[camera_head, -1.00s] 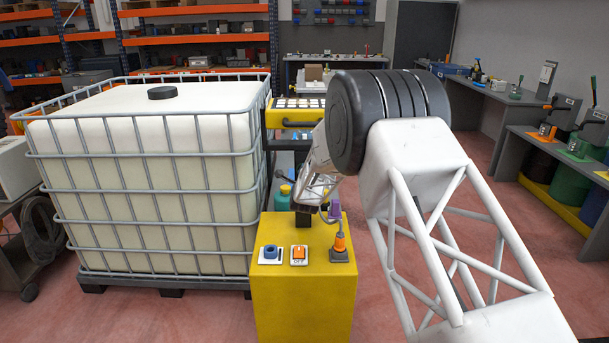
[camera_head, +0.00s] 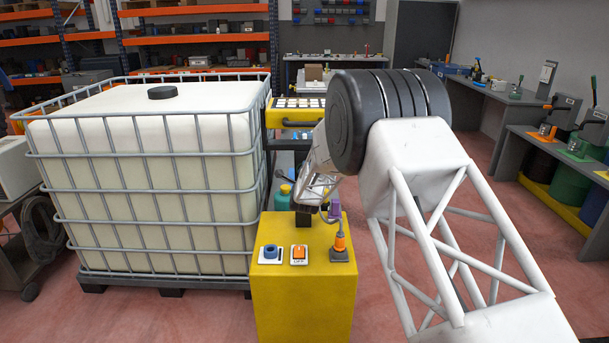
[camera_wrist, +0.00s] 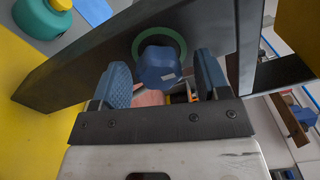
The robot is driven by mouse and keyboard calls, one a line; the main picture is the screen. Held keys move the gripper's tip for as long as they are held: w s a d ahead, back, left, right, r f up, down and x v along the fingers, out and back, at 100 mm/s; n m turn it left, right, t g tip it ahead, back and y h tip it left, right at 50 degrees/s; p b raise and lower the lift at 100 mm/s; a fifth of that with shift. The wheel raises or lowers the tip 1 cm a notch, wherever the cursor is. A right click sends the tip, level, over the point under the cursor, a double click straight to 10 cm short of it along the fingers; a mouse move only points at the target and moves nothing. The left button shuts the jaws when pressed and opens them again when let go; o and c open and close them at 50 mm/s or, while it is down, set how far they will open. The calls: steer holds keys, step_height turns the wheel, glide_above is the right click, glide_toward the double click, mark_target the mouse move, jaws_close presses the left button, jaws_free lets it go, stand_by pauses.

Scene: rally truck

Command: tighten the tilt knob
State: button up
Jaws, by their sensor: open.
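In the wrist view a blue faceted knob (camera_wrist: 158,66) with a green ring (camera_wrist: 177,38) around its base sits on a dark plate (camera_wrist: 90,62). I take it to be the tilt knob. My gripper (camera_wrist: 162,75) is open, its two blue fingers on either side of the knob. A gap shows between the knob and the right finger; the left finger looks closer to it. I cannot tell whether the fingertips reach past it. In the head view my arm hides the knob and most of my gripper.
A yellow cabinet (camera_head: 303,300) carries a blue round control (camera_head: 270,252), an orange switch (camera_head: 299,253) and an orange-topped fitting (camera_head: 339,245). A caged white tank (camera_head: 150,180) stands close on its left.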

steer(key=s, duration=0.7)
steer(key=shift+s, duration=0.3)
stand_by(0.4)
steer(key=s+d+r+n+g+y, duration=0.1)
steer(key=s+d+r+n+g, duration=0.35)
steer(key=s+r, duration=0.55)
steer(key=s+d+r+n+g, duration=0.3)
steer(key=s+d+r+n, duration=0.25)
steer(key=s, duration=0.75)
steer(key=s+d+n+g, duration=0.2)
steer(key=s+n, duration=0.1)
steer(key=s, duration=1)
steer(key=s+d+n+g, duration=0.3)
steer(key=s+n, duration=0.1)
steer(key=s, duration=1)
steer(key=s+d+n+g+h, duration=0.1)
steer(key=s+d+n+g, duration=0.2)
steer(key=s, duration=1.1)
steer(key=shift+s+n, duration=0.25)
steer(key=shift+n, duration=0.15)
